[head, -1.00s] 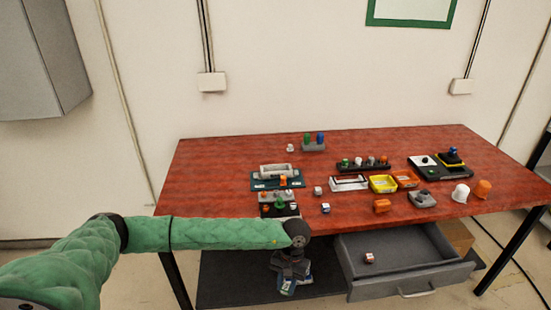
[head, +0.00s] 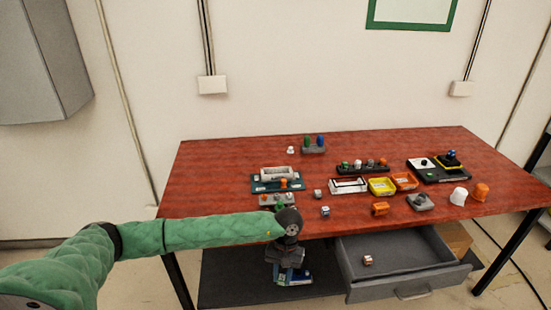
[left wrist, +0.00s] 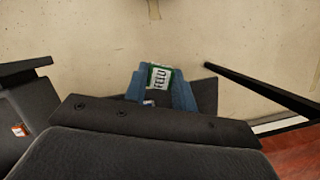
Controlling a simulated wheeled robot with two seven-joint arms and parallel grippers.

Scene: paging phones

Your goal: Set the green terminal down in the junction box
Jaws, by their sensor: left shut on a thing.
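My left gripper (head: 290,272) hangs in front of the table's front edge, below the tabletop, left of the open drawer. In the left wrist view its blue fingers (left wrist: 160,92) are shut on a green-edged piece with a pale, dark-marked face, which looks like the green terminal (left wrist: 159,77). In the head view the held piece is too small to make out clearly. I cannot tell for sure which thing is the junction box; a pale open box on a teal plate (head: 260,187) stands at the table's left, and a white-rimmed tray (head: 348,191) stands near the middle.
The red table (head: 220,165) carries yellow (head: 382,191) and orange (head: 404,187) trays, a rack of knobs (head: 362,168) and several small loose parts. A grey drawer (head: 395,252) is open under the table with a small block (head: 368,260) in it. The table's left end is clear.

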